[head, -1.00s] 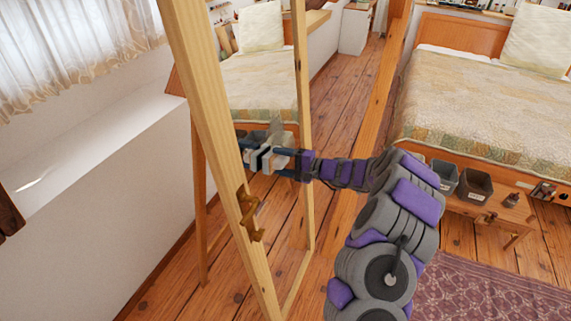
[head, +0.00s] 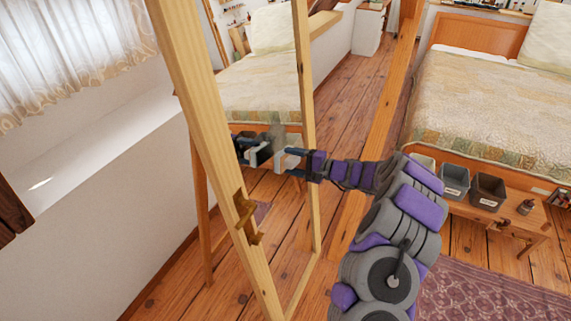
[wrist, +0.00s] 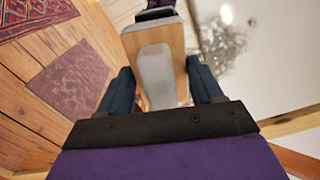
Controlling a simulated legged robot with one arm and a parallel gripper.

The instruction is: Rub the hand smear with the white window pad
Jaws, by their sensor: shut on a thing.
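The mirror (head: 255,90) stands in a light wooden frame, and the hand smear (head: 277,133) is a grey, cloudy patch on its glass. The smear also shows as a speckled patch in the wrist view (wrist: 222,42), right of the pad. My gripper (head: 296,160) is shut on the white window pad (head: 286,158). In the wrist view the pad (wrist: 155,72) sits between the two dark fingers, with a wooden part around it. The pad is just below and right of the smear in the head view, with a small gap to its reflection, so it looks apart from the glass.
A wooden side bench (head: 530,222) with grey bins (head: 487,190) and a small bottle (head: 526,206) stands at the right by the bed (head: 490,100). A patterned rug (head: 480,285) lies lower right.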

